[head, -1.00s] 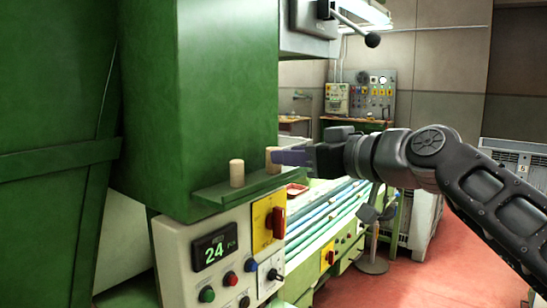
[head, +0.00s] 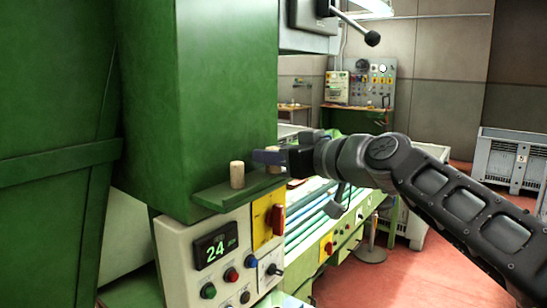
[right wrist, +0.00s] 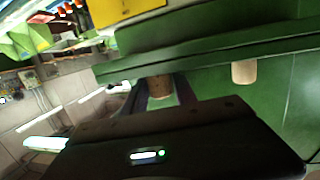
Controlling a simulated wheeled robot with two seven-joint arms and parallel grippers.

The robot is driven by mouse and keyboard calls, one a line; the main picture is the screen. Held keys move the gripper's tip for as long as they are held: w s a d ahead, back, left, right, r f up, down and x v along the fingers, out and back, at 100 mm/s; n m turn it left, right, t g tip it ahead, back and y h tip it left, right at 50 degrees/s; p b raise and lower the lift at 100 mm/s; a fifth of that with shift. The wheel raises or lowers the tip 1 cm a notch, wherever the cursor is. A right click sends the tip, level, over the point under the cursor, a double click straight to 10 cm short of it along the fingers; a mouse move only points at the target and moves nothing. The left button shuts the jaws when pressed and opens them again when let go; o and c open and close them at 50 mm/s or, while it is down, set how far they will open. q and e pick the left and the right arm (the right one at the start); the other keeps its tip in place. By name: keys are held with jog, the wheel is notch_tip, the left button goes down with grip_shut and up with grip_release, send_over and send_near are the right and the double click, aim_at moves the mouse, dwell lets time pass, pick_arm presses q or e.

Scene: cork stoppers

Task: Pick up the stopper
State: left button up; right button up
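Two pale cork stoppers stand upright on a small green shelf (head: 215,197) on the side of the green machine. The left stopper (head: 237,174) is in full view and apart from my gripper. The right stopper (head: 276,169) is mostly hidden behind the fingers of my right gripper (head: 268,157). In the right wrist view this stopper (right wrist: 160,88) sits between the two dark fingers, with a narrow gap seeming to show, so the gripper looks open around it. The other stopper (right wrist: 244,72) stands to the right there, clear of the fingers. My left gripper is not in view.
The green machine wall (head: 220,90) rises right behind the shelf. A control panel (head: 215,255) with a "24" display and buttons lies below. A bench with long light bars (head: 310,215) extends behind my right arm.

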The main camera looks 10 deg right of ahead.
jog(key=shift+c, duration=0.2)
grip_shut()
dwell(0.3)
